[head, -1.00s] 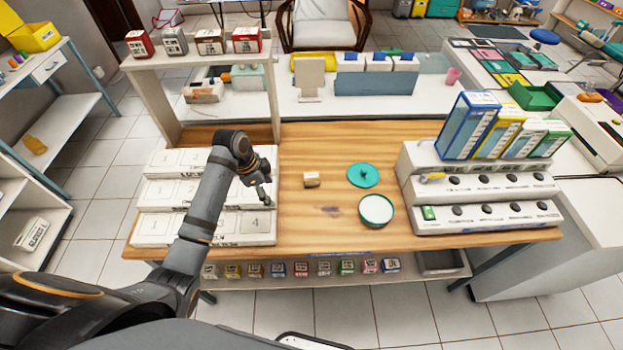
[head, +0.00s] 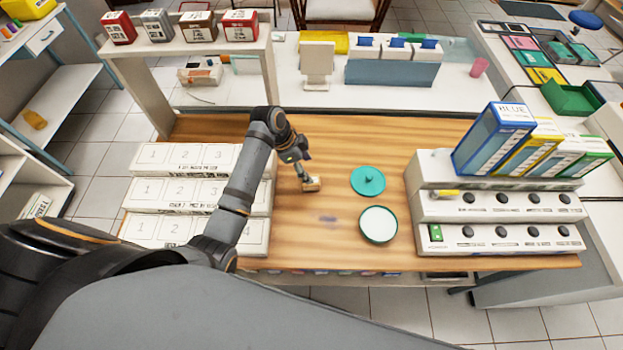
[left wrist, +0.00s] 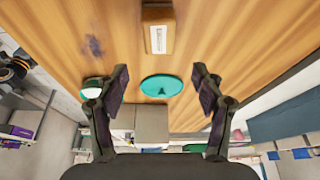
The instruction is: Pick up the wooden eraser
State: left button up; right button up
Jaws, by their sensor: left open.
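The wooden eraser (head: 311,185) lies on the wooden table (head: 330,150), left of the teal lid. In the left wrist view the eraser (left wrist: 158,30) is a light-brown block with a white label, at the top middle. My left gripper (head: 304,178) is just over or beside the eraser in the head view and partly overlaps it. In the left wrist view my left gripper (left wrist: 160,85) has its two fingers wide apart with nothing between them, and the eraser is beyond the fingertips. My right gripper is not in view.
A teal lid (head: 368,181) and a round teal-rimmed container (head: 378,225) stand right of the eraser. White numbered steps (head: 170,193) are at the left. A white rack (head: 500,207) with binders (head: 495,138) is at the right. Bare table lies around the eraser.

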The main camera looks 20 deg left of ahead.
aim_at(316, 180)
pick_arm(q)
jog(key=x, duration=0.2)
jog(key=shift+d+f, duration=0.15)
jog(key=shift+f, duration=0.1)
jog(key=shift+w+f, duration=0.2)
jog(key=shift+f, duration=0.1)
jog(key=shift+d+f+p, duration=0.2)
jog(key=shift+f+p, duration=0.2)
jog(key=x, duration=0.3)
jog(key=shift+s+d+f+p, duration=0.1)
jog(key=shift+s+f+p, duration=0.1)
jog(key=shift+f+p, duration=0.25)
jog(key=shift+w+f, duration=0.15)
jog(key=shift+f, duration=0.1)
jog(key=c, duration=1.2)
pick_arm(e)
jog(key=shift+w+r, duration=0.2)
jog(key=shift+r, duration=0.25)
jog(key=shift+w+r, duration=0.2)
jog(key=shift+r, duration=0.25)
pick_arm(q)
jog(key=shift+c, duration=0.2)
